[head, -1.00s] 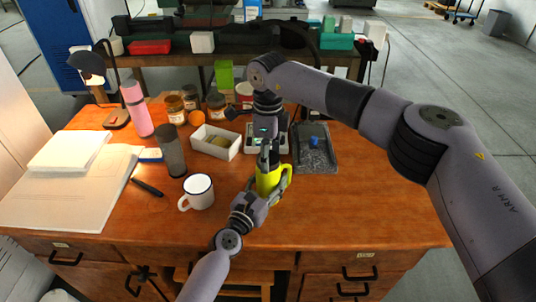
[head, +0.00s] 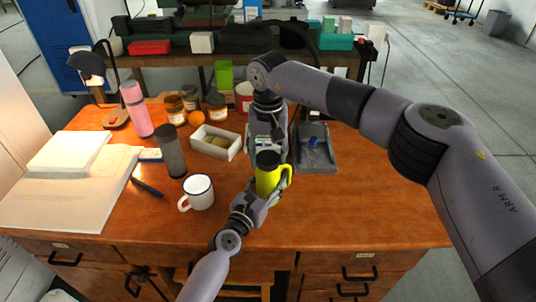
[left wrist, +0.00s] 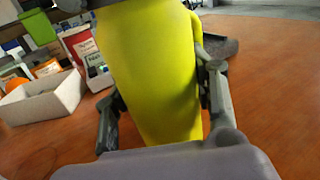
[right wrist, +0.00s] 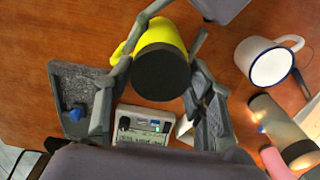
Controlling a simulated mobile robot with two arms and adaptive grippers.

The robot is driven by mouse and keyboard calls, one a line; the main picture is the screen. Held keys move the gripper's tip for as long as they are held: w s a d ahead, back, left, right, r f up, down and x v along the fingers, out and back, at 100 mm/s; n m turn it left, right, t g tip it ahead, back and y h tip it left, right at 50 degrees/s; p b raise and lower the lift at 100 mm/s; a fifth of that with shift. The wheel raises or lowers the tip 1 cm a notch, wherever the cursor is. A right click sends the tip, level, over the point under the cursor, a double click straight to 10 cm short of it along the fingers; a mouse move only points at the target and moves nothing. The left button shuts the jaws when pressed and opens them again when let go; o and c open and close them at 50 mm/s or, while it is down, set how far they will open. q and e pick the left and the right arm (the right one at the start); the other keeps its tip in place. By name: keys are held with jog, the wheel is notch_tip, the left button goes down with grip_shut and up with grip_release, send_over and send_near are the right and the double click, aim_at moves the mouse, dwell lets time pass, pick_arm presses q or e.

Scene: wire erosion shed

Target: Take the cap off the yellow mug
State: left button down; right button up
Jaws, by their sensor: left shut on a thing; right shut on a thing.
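The yellow mug (head: 267,182) stands upright near the front middle of the table, with its handle to the right. My left gripper (head: 262,194) is shut around its body; in the left wrist view, the fingers lie on both sides of the yellow mug (left wrist: 155,75). The dark round cap (head: 267,159) is at the mug's top; in the right wrist view, the cap (right wrist: 161,74) covers the mug's mouth. My right gripper (right wrist: 160,82) comes from behind and is shut on the cap, one finger on each side. I see no clear gap between cap and mug.
A white enamel mug (head: 198,191) stands close on the left, with a grey tumbler (head: 171,152) behind it. A white box (head: 216,142) and a dark tray (head: 316,163) with a blue piece flank my right gripper. The table's right front is clear.

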aim_at(268, 157)
jog(key=shift+r, duration=0.25)
dwell(0.4)
jog(key=shift+r, duration=0.9)
jog(key=shift+r, duration=2)
pick_arm(q)
jog(key=c, duration=0.6)
grip_release()
jog(key=shift+s, duration=0.1)
